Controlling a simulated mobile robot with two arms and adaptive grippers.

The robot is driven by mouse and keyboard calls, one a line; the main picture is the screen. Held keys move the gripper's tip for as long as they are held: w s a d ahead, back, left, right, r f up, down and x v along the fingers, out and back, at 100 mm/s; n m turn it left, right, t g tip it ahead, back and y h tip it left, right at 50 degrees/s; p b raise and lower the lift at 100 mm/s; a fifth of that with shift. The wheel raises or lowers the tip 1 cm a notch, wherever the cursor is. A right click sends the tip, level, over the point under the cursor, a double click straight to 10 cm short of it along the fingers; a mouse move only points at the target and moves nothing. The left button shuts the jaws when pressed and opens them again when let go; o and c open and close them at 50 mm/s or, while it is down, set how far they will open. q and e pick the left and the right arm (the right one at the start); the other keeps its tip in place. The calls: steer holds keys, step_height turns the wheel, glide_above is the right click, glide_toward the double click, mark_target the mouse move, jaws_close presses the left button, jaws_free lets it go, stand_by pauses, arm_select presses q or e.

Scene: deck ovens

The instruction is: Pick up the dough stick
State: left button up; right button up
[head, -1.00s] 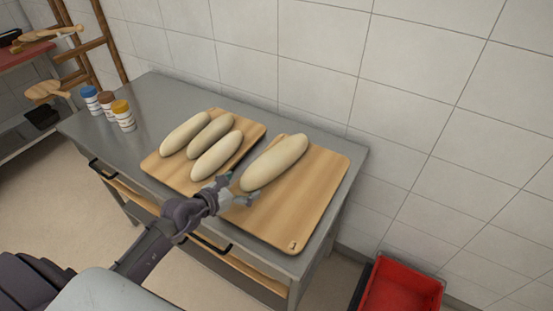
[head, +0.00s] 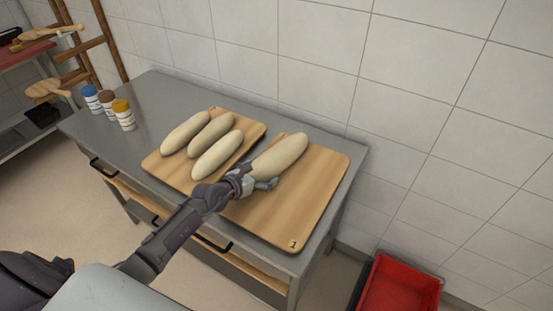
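One pale, long dough stick (head: 281,154) lies on the right wooden board (head: 290,215), slanting from lower left to upper right. Three more dough sticks lie side by side on the left wooden board: a left one (head: 185,133), a middle one (head: 211,134) and a front one (head: 217,155). My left gripper (head: 264,183) is at the near end of the dough stick on the right board and hides that end. Its fingers are low, close to the board; whether they are closed on the dough cannot be told. My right gripper is not in view.
The boards lie on a grey metal table (head: 155,93) against a tiled wall. Three small jars (head: 108,105) stand at the table's left. A red crate (head: 402,287) is on the floor at the right. The right board's front half is clear.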

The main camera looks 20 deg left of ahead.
arm_select(q)
steer(key=c, duration=1.1)
steer(key=shift+c, duration=0.6)
steer(key=shift+r, duration=0.1)
